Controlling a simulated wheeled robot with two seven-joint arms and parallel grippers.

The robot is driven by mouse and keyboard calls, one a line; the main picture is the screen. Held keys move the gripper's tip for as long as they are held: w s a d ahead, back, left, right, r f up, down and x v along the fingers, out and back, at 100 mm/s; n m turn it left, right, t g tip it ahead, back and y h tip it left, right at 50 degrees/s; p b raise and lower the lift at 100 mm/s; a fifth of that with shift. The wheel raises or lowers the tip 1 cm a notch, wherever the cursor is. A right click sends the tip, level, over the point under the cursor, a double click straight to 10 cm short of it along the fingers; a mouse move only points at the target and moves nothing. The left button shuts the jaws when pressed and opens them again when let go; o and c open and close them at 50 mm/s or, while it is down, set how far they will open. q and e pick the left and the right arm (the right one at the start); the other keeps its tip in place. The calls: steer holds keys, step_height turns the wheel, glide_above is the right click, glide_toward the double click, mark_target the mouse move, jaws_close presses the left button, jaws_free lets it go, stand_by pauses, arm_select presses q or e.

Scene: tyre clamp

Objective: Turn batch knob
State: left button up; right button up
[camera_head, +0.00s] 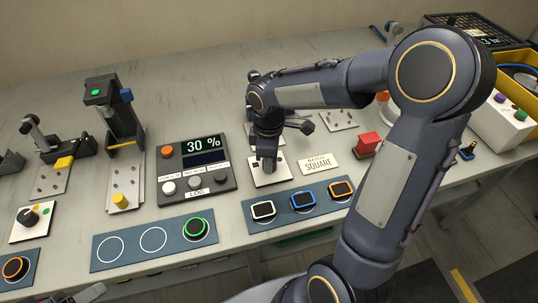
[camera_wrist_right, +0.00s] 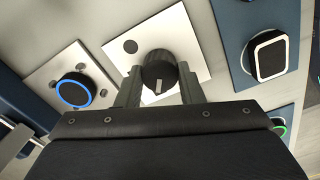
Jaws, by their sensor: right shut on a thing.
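The batch knob (camera_wrist_right: 160,72) is a black round knob with a white pointer line, on a white plate (camera_wrist_right: 196,40) with a black dot. In the wrist view, the fingers of my right gripper (camera_wrist_right: 160,88) are on either side of it, shut on it. In the head view my right gripper (camera_head: 267,164) points down over the white plate (camera_head: 272,179) and hides most of the knob.
A control panel reading "30 %" (camera_head: 197,166) stands left of the knob plate. A blue mat (camera_head: 280,222) with several ringed pieces lies in front. A red block (camera_head: 367,143) is to the right. A blue-ringed piece (camera_wrist_right: 74,92) is close to my gripper in the wrist view.

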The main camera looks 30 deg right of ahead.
steer(key=shift+n, duration=0.5)
steer(key=o, duration=1)
step_height(320, 180, up, 8)
steer(key=shift+f, duration=0.1)
stand_by(0.4)
steer(key=s+a+m+t+y, duration=0.2)
steer(key=s+m, duration=0.4)
steer(key=s, duration=0.2)
steer(key=s+a+m+t+y, duration=0.1)
steer(key=s+a+m+t, duration=0.1)
steer(key=s+m, duration=0.5)
steer(key=shift+s+r+m+t+y, duration=0.3)
steer(key=shift+s+r+t+y, duration=0.1)
steer(key=shift+s+t, duration=0.5)
